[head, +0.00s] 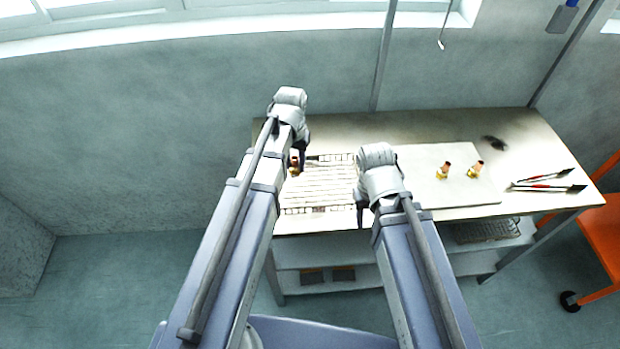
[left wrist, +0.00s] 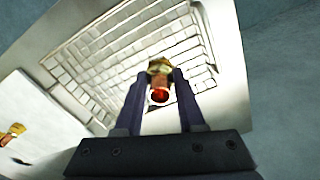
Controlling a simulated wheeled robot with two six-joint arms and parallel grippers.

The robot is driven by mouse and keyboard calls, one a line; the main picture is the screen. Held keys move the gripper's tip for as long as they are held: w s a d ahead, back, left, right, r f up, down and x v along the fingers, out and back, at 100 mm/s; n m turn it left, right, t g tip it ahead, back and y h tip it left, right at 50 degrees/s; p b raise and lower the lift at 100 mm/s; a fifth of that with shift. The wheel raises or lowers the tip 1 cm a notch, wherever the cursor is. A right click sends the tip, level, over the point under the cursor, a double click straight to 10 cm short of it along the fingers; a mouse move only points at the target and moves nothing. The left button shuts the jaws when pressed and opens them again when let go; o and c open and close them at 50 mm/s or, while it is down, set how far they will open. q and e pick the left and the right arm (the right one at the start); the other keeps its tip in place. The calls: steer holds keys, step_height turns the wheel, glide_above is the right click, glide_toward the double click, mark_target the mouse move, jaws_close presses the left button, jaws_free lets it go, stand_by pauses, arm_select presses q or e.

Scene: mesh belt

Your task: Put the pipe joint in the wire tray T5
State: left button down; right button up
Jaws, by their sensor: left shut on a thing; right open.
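My left gripper (head: 300,163) is shut on a brass and copper-red pipe joint (head: 294,168). In the left wrist view the pipe joint (left wrist: 159,88) shows between the two dark fingers (left wrist: 162,92), its red open end toward the camera. Behind it lies a wire tray (head: 325,188) with a grid of thin bars, at the table's left end; it also fills much of the left wrist view (left wrist: 110,62). The joint is over the tray; whether it touches the bars I cannot tell. No T5 label is readable. My right gripper (head: 362,207) is open and empty by the tray's right side.
A pale board (head: 465,197) right of the tray bears two similar pipe joints (head: 443,171) (head: 475,169). A dark object (head: 495,142) and red-and-black tools (head: 545,182) lie farther right. Another wire rack (head: 486,230) is on the lower shelf. An orange wheeled item (head: 602,235) stands right.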

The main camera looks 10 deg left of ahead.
mark_target(295, 158)
arm_select(q)
step_height(295, 158, up, 3)
steer(key=shift+d+r+n+p, duration=0.1)
steer(key=shift+n+p, duration=0.6)
steer(key=shift+p, duration=0.1)
steer(key=shift+n, duration=0.3)
step_height(295, 158, down, 10)
steer(key=b, duration=1)
arm_select(e)
step_height(295, 158, down, 7)
steer(key=shift+d, duration=0.1)
arm_select(q)
steer(key=shift+f, duration=0.3)
steer(key=c, duration=0.5)
jaws_free()
steer(key=shift+r, duration=0.1)
arm_select(e)
steer(key=shift+f, duration=0.15)
arm_select(q)
steer(key=shift+r, duration=0.15)
arm_select(e)
steer(key=shift+r, duration=0.2)
